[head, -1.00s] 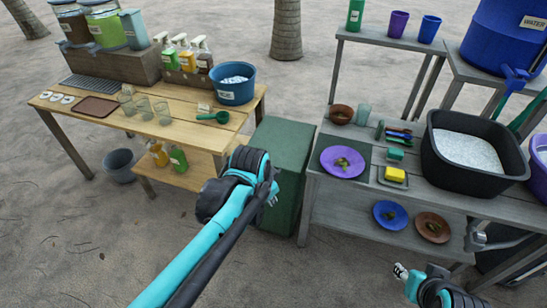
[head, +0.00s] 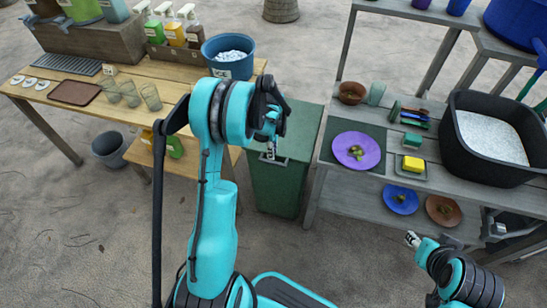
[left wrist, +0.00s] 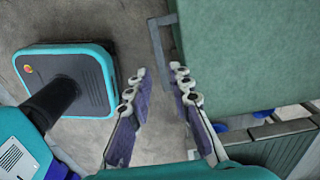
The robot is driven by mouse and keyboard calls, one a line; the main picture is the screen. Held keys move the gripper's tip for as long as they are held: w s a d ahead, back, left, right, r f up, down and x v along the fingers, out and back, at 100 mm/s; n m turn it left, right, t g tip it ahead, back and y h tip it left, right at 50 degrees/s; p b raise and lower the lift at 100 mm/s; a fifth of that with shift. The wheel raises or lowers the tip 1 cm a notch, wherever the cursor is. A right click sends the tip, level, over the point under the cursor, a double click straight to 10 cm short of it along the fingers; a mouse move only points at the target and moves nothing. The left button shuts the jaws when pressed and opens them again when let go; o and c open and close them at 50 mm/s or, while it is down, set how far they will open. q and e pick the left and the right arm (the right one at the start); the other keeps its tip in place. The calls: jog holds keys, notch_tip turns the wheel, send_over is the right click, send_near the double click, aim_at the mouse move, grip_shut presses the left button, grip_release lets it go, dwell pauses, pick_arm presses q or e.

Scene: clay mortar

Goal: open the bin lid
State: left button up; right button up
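The green bin (head: 276,195) stands on the ground between the two tables, its flat lid (head: 302,130) closed. A grey bar handle (head: 275,160) sticks out from the lid's front edge. My left gripper (head: 270,150) is at that front edge, by the handle. In the left wrist view my left gripper (left wrist: 160,76) is open, with one finger on each side of the handle's bar (left wrist: 158,50); whether they touch it I cannot tell. The green lid (left wrist: 245,50) fills the upper right there. My right gripper (head: 412,240) hangs at the lower right, away from the bin; its opening is unclear.
A wooden table (head: 75,100) with a blue bucket (head: 229,56) stands left of the bin. A grey table (head: 345,180) with a purple plate (head: 356,150) and a black basin (head: 490,140) stands close on the right. Sandy ground in front is clear.

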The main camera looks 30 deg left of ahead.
aim_at(273, 162)
pick_arm(q)
notch_tip(273, 162, down, 6)
jog(key=shift+r+b, duration=0.15)
jog(key=shift+b, duration=0.85)
grip_shut()
